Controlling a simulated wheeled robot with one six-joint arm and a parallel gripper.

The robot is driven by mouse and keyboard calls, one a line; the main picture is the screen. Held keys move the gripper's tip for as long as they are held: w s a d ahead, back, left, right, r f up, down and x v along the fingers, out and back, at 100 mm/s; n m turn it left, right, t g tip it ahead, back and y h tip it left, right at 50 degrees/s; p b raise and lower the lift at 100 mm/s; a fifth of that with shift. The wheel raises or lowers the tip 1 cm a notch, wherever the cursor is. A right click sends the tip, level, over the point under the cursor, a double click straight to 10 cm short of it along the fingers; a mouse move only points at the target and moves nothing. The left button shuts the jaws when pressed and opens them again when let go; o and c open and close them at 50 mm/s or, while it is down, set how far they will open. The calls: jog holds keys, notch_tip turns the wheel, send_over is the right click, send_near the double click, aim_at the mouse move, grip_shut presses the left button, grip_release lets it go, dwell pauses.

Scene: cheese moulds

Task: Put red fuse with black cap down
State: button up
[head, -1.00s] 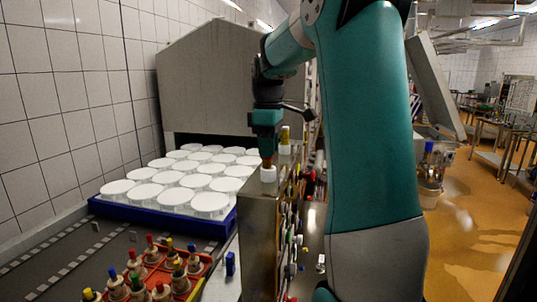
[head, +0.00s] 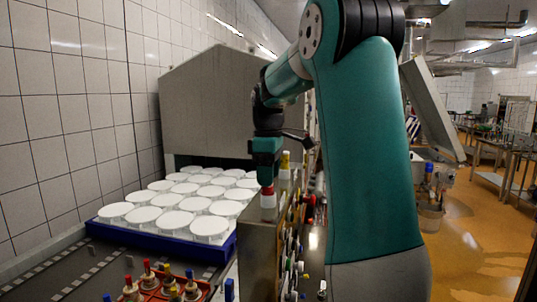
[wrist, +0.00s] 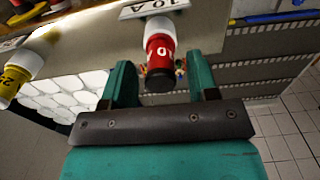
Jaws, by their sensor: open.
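The red fuse (wrist: 160,50) stands in a white holder (wrist: 158,26) on top of the metal box, by a label reading 10 A. Its black cap (wrist: 159,84) points toward the wrist camera. My gripper (wrist: 161,68) is open, with one teal finger on each side of the fuse and visible gaps between. In the head view, my gripper (head: 266,170) is directly above the fuse (head: 268,190), whose red body shows below the fingers. The cap is hidden there.
A yellow fuse in a white holder (wrist: 15,80) stands beside it on the metal box (head: 258,250). A blue crate (head: 165,239) of white moulds lies left. A red tray (head: 152,291) with several coloured fuses is at the front. A tiled wall (head: 70,120) bounds the left.

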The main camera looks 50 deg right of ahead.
notch_tip(320, 180, up, 10)
jog(key=shift+f+b, duration=0.1)
jog(key=shift+b, duration=0.4)
jog(key=a+f+n+t+y, duration=0.1)
jog(key=a+f, duration=0.4)
jog(key=a, duration=0.7)
jog(key=a+f+n, duration=0.1)
jog(key=a+f, duration=0.4)
jog(key=a, duration=0.7)
jog(key=s+a+f+y, duration=0.1)
jog(key=s+a+f, duration=0.3)
jog(key=s+a, duration=0.3)
jog(key=s+a+f+g+y, duration=0.1)
jog(key=s+a+f+y, duration=0.1)
jog(key=s+a+f, duration=0.2)
jog(key=s+a, duration=0.3)
jog(key=s, duration=0.1)
jog(key=shift+a+f+n, duration=0.15)
jog(key=shift+a+n, duration=0.1)
jog(key=shift+n, duration=0.05)
